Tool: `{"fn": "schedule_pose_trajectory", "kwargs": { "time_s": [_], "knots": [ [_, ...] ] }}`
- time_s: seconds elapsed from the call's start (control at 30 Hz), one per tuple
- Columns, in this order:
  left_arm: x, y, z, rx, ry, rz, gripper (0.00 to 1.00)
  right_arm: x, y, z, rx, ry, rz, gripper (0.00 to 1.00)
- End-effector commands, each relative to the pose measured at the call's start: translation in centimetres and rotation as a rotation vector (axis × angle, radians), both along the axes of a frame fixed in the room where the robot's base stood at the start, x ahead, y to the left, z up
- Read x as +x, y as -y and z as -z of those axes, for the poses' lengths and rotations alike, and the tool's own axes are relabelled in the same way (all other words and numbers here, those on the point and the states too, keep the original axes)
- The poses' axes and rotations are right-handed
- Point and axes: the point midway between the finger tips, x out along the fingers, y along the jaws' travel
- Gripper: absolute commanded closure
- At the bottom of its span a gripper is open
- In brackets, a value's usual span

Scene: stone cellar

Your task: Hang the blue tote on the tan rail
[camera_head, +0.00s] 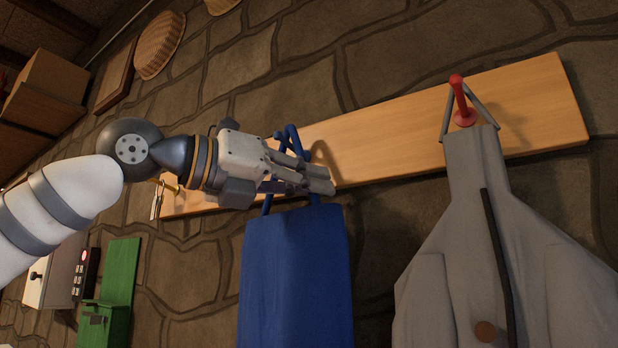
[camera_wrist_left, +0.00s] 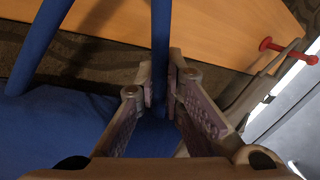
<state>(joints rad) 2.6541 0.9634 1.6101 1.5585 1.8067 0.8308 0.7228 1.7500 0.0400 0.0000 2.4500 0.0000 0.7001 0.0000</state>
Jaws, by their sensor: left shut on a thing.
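The blue tote (camera_head: 297,275) hangs below my left gripper (camera_head: 318,182) in the head view, in front of the stone wall. Its blue handle loop rises above the fingers, before the tan rail (camera_head: 375,140). In the left wrist view, my left gripper (camera_wrist_left: 167,95) is shut on one strand of the tote's handle (camera_wrist_left: 160,40). The tote's cloth (camera_wrist_left: 50,130) lies below, and the tan rail (camera_wrist_left: 225,30) is beyond. Whether the loop touches the rail or a peg behind it I cannot tell. My right gripper is in neither view.
A grey coat (camera_head: 470,230) hangs from a red peg (camera_head: 463,105) at the rail's right. Keys (camera_head: 157,200) hang at its left end. A green box (camera_head: 105,300) and a cabinet (camera_head: 50,275) are at lower left. A basket (camera_head: 160,45) is on the wall.

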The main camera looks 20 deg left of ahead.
Motion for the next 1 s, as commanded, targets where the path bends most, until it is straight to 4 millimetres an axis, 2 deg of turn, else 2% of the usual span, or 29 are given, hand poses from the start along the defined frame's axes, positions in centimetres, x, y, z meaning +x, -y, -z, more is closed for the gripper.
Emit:
{"fn": "schedule_pose_trajectory", "kwargs": {
  "time_s": [0.4,0.43,0.53,0.87,1.0],
  "knots": [
    [0.0,0.0,-0.1,-0.001,0.002,0.0,1.0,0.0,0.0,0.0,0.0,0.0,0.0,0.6],
    [0.0,0.0,-0.1,-0.001,0.002,0.0,0.89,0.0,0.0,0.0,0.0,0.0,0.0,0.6],
    [0.0,0.0,-0.1,-0.001,0.002,0.0,0.67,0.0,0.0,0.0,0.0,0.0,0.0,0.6],
    [-0.2,-0.2,0.0,0.0,-0.002,-0.001,0.67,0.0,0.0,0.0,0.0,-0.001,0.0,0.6],
    [-2.5,-1.7,-0.1,-0.002,0.004,-0.002,0.67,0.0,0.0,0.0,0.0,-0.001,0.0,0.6]
  ]
}}
